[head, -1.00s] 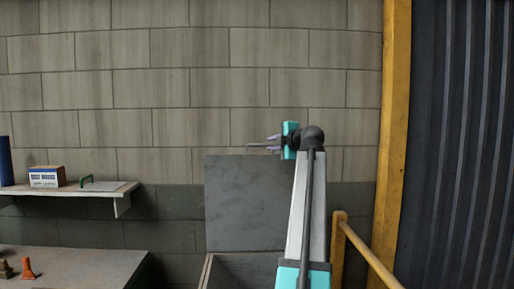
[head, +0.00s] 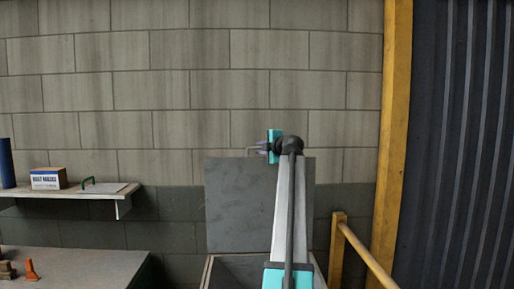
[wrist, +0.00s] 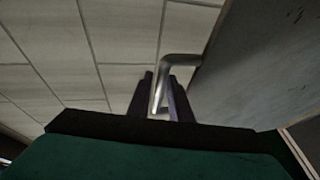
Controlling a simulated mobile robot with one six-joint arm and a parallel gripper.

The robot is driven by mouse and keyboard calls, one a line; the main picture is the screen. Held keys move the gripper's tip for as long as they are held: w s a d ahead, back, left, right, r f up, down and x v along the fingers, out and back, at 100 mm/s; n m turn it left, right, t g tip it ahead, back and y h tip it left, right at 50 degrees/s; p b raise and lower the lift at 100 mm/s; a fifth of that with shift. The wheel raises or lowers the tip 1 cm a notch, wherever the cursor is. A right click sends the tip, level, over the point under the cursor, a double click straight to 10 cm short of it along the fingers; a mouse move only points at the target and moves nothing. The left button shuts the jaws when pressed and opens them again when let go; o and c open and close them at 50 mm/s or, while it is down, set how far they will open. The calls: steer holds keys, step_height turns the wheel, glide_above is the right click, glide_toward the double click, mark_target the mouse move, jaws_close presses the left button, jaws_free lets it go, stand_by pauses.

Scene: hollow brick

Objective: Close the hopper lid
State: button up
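The hopper lid (head: 245,205) is a flat grey panel standing upright, open, at the back of the hopper (head: 244,270), against the block wall. A bent metal handle (wrist: 182,62) sticks out from the lid's face near its upper edge; its thin bar shows at the lid's top in the head view (head: 253,149). My gripper (head: 262,148) is at the lid's top edge. My arm hides part of the lid's right side.
A yellow rail (head: 350,245) and a yellow post (head: 392,130) stand right of the hopper. At left, a shelf (head: 135,188) holds a box (head: 47,178) and a blue cylinder (head: 6,163). Below it is a grey bench (head: 85,265) with small orange and brown items.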

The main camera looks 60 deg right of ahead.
steer(key=shift+p+x, duration=0.35)
steer(key=shift+x, duration=1.2)
steer(key=shift+c, duration=0.2)
jaws_close()
steer(key=shift+s+a, duration=0.1)
steer(key=shift+a, duration=0.2)
steer(key=shift+f, duration=0.15)
